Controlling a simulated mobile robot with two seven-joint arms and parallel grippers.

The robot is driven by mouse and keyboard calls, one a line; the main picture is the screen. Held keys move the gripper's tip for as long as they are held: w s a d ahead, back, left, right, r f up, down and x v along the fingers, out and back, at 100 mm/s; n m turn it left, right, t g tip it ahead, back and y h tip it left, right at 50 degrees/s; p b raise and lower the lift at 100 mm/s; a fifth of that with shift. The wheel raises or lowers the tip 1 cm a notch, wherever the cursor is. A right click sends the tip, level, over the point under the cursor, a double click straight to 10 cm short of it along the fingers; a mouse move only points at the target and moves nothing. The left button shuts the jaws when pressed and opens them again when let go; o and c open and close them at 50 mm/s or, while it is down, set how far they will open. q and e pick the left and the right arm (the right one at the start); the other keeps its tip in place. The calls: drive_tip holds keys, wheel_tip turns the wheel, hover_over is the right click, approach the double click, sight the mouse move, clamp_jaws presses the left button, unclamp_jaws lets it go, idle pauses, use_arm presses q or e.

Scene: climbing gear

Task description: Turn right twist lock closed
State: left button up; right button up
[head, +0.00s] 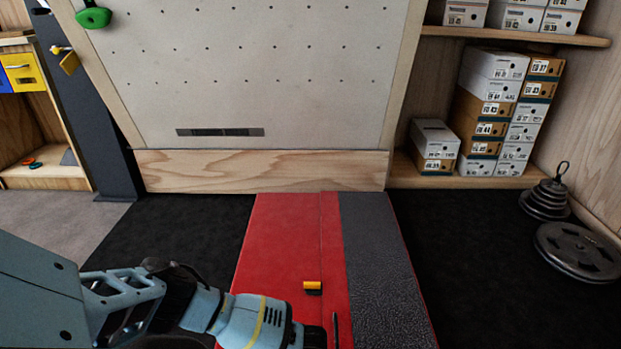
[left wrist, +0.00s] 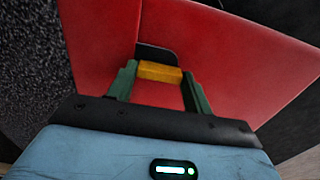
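A small block with a yellow top and a black lower part (head: 312,287) rests on the red pad, just left of its seam. My left gripper (head: 326,326) is at the bottom of the head view, near the block. In the left wrist view its green fingers (left wrist: 158,76) are spread, framing the yellow block. Contact cannot be told. My right gripper is out of view.
The red pad (head: 275,235) with a grey textured strip (head: 375,270) lies on black flooring. A climbing board (head: 250,80) with a wooden base (head: 260,170) stands behind. Shoe boxes (head: 490,105) fill shelves at right; weight plates (head: 578,250) lie at far right.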

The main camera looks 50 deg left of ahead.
use_arm(q)
drive_tip(key=c, duration=0.5)
drive_tip(key=shift+o, duration=0.2)
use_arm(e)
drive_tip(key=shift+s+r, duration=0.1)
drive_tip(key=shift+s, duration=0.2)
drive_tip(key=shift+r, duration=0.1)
